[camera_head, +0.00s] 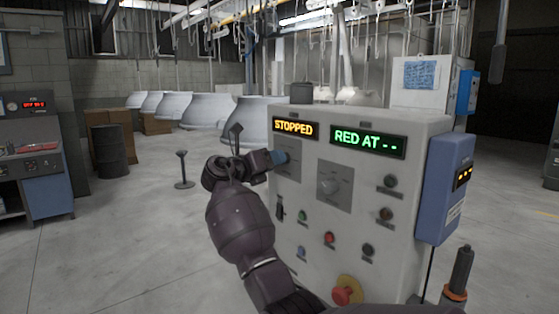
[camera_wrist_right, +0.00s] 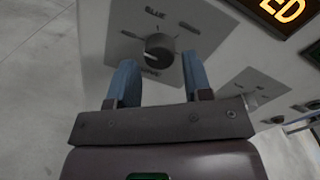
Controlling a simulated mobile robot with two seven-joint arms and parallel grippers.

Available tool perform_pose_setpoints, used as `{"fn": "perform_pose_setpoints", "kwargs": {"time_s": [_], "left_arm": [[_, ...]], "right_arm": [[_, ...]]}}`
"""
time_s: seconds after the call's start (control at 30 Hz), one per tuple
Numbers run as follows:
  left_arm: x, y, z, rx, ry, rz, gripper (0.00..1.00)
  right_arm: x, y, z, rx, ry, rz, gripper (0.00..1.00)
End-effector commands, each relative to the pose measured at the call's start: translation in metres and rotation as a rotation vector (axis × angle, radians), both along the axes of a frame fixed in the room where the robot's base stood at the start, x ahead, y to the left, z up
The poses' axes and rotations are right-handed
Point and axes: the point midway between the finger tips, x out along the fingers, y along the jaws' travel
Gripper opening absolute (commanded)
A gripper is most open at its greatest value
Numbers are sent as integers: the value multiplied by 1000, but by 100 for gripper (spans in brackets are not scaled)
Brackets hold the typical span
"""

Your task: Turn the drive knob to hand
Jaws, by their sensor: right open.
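The grey control panel (camera_head: 365,250) stands in front of me. Its displays read STOPPED (camera_head: 295,127) and RED AT -- (camera_head: 368,140). A dark round knob (camera_wrist_right: 159,48) on a grey plate sits below the STOPPED display. My right gripper (camera_head: 279,157) is at the left knob. In the wrist view its blue fingers (camera_wrist_right: 159,66) are open, one on each side of the knob; contact is unclear. My left gripper is not in view.
Several buttons and a red mushroom button (camera_head: 346,292) on yellow are lower on the panel. A blue box (camera_head: 444,190) is on its right side. A dark drum (camera_head: 109,152) and workbench (camera_head: 42,165) stand left.

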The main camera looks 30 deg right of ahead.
Motion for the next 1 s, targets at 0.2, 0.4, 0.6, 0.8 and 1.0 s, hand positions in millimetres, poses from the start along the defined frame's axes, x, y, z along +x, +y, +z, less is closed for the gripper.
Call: {"fn": "perform_pose_setpoints", "kwargs": {"time_s": [0.2, 0.4, 0.6, 0.8, 1.0], "left_arm": [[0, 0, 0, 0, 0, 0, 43], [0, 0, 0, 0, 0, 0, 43], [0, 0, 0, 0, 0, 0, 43], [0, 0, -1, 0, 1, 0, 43], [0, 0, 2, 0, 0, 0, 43]], "right_arm": [[3, -21, 0, -2, 1, 0, 46], [4, -27, 0, -1, 0, 1, 46], [4, -26, 0, -1, 0, 1, 44], [4, -26, 0, -1, 0, 1, 14], [4, -26, 1, 0, -6, 1, 12]]}}
